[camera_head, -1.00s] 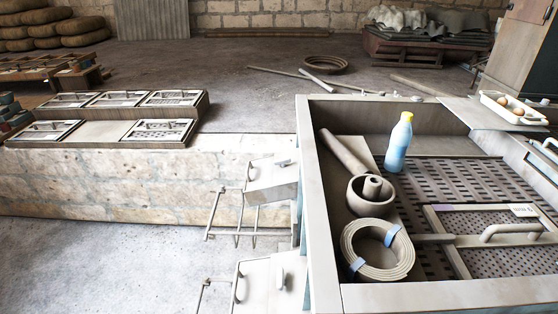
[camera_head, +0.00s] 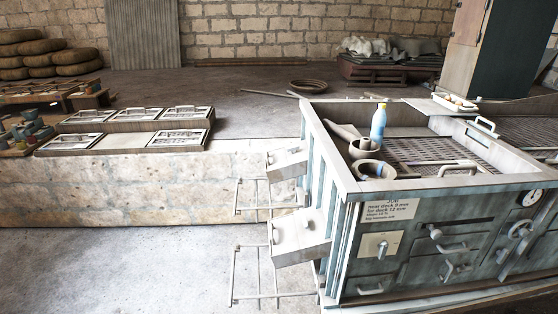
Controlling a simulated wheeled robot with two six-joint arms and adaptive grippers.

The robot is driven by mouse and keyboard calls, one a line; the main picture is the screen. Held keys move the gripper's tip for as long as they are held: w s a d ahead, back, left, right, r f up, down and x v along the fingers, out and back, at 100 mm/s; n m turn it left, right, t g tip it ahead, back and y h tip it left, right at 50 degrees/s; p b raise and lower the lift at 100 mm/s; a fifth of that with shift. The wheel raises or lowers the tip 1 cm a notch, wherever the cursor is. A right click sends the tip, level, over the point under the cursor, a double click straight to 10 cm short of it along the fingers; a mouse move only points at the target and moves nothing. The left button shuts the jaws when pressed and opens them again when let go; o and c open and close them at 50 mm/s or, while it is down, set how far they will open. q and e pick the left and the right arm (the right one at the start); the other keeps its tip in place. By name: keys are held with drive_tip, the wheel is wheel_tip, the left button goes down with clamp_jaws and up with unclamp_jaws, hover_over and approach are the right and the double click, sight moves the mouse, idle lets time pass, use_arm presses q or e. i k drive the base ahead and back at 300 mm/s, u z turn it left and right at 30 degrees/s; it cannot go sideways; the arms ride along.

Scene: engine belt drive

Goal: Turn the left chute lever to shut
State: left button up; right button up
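A large box-shaped machine (camera_head: 345,238) stands at the right. Its front panel carries a beige plate with a small upright metal lever (camera_head: 382,250) at the left. A metal lever handle (camera_head: 435,232) sits further right, with another handle (camera_head: 447,270) below it. I cannot tell for certain which is the left chute lever. Two metal chute boxes, an upper one (camera_head: 287,163) and a lower one (camera_head: 298,237), jut from the machine's left side. Neither of my grippers is in view.
A blue bottle (camera_head: 378,124), a coil roll (camera_head: 372,170) and a perforated screen (camera_head: 440,150) are in the machine's open top. A written label (camera_head: 390,211) is on the front. Wire racks (camera_head: 258,275) stick out at left. The floor (camera_head: 110,270) at lower left is clear.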

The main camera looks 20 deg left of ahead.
sight(292, 149)
drive_tip(key=k, duration=0.25)
drive_tip(key=u, duration=1.5)
drive_tip(key=i, duration=3.6)
drive_tip(key=z, duration=2.85)
